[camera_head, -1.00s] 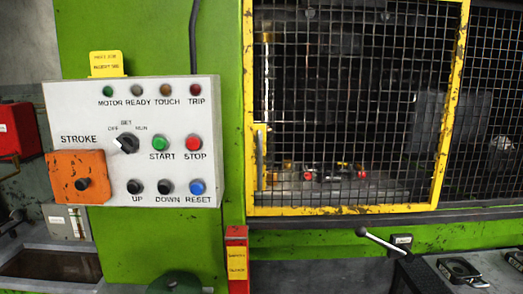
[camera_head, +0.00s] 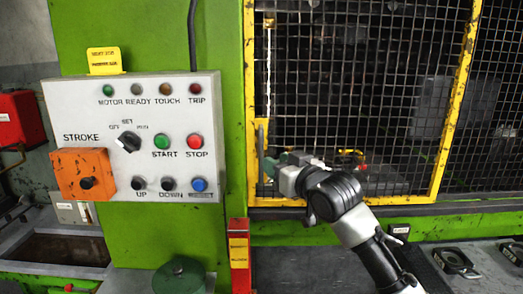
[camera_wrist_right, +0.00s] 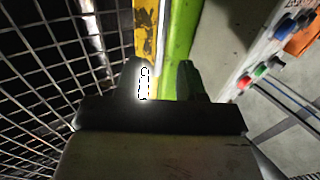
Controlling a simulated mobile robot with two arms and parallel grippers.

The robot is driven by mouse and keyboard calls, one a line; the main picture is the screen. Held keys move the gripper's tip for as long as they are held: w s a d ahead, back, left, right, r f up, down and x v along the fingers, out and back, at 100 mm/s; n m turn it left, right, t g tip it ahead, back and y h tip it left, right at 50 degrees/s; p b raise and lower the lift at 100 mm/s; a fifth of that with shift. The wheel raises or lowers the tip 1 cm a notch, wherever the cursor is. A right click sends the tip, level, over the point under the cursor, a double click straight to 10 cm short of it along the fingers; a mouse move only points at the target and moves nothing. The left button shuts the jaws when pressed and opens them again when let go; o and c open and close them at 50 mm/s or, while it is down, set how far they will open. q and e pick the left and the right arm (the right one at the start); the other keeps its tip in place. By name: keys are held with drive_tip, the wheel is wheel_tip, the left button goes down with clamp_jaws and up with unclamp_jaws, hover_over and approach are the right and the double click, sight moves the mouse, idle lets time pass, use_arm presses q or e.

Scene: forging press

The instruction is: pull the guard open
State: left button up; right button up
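The guard is a yellow-framed mesh panel; its frame (camera_head: 437,170) shows in the head view, with its left side against the green press column. A yellow upright handle (camera_head: 261,140) is on the guard's left edge. My right gripper (camera_head: 270,168) is at the lower part of this handle, partly hidden by my wrist. In the wrist view my right gripper (camera_wrist_right: 164,82) has its two dark fingers apart, with the yellow frame (camera_wrist_right: 146,30) and green column beyond the gap. I cannot tell whether the handle is between the fingers. My left gripper is not in view.
The control panel (camera_head: 98,110) stands left of the guard, with an orange box (camera_head: 86,175) on it. A red post (camera_head: 238,255) stands below the guard's left corner. A bench with black clamps (camera_head: 455,262) is at lower right.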

drive_tip(key=p, duration=0.2)
hover_over(261, 179)
drive_tip(key=shift+w, duration=0.35)
drive_tip(key=shift+c, duration=0.3)
clamp_jaws()
